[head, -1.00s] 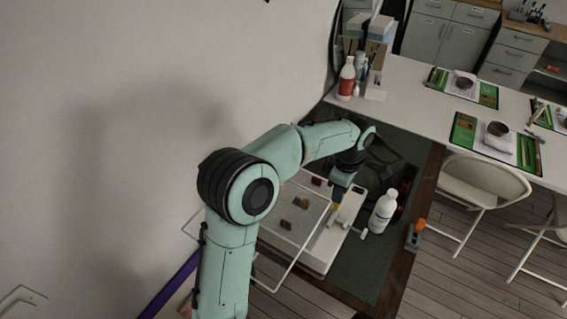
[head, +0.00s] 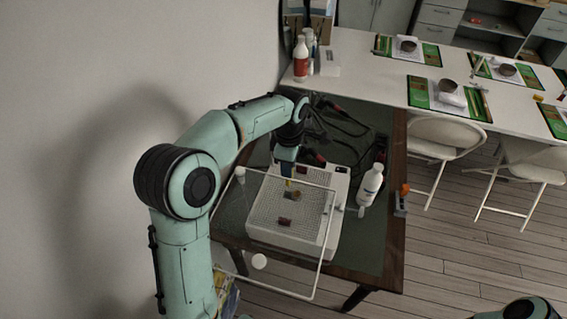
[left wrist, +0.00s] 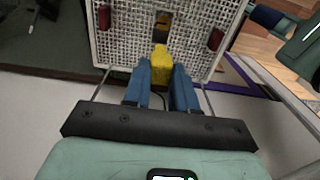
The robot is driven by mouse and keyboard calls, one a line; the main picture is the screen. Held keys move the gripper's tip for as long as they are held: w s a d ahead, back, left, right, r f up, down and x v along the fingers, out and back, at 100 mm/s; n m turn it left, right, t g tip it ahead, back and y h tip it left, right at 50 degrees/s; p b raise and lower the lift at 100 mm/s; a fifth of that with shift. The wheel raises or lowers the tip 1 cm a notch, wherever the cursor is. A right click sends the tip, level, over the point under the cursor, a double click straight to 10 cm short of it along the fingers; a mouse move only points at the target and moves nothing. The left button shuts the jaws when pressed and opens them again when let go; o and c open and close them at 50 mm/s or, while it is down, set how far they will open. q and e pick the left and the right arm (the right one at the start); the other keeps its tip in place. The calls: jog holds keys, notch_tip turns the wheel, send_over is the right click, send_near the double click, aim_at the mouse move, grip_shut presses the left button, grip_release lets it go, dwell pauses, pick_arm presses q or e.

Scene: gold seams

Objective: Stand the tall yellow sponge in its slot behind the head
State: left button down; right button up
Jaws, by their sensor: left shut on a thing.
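My left gripper (head: 287,170) is shut on the yellow sponge (head: 288,184) and points down over the far part of the white machine's grid top (head: 265,215). In the left wrist view the sponge (left wrist: 160,62) sticks out between the blue fingers of the gripper (left wrist: 160,78). A dark opening or piece with a brownish thing (left wrist: 162,22) lies just beyond the sponge tip on the grid. I cannot make out the head or the sponge's slot clearly. Whether the sponge touches the grid is unclear. My right gripper is not in view.
A clear panel in a white frame (head: 322,250) stands over the grid. Dark red pieces (left wrist: 215,40) lie on the grid. A white bottle (head: 370,186) and an orange-topped clamp (head: 402,198) are right of the machine. Dark cables lie behind it.

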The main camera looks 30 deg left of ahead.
pick_arm(q)
jog(key=shift+d+f, duration=0.1)
jog(key=shift+f, duration=0.5)
jog(key=shift+s+f+b, duration=0.1)
jog(key=shift+f+b, duration=1.05)
jog(key=shift+f, duration=0.85)
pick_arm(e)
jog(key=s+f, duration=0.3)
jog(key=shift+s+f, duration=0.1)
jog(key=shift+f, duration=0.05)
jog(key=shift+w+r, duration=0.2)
pick_arm(q)
jog(key=shift+f+b, duration=1)
jog(key=shift+f, duration=1.65)
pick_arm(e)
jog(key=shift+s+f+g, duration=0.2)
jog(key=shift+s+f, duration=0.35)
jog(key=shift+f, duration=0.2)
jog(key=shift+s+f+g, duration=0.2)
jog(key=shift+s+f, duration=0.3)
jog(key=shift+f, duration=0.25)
pick_arm(q)
jog(key=c, duration=0.8)
grip_release()
jog(key=shift+r, duration=0.15)
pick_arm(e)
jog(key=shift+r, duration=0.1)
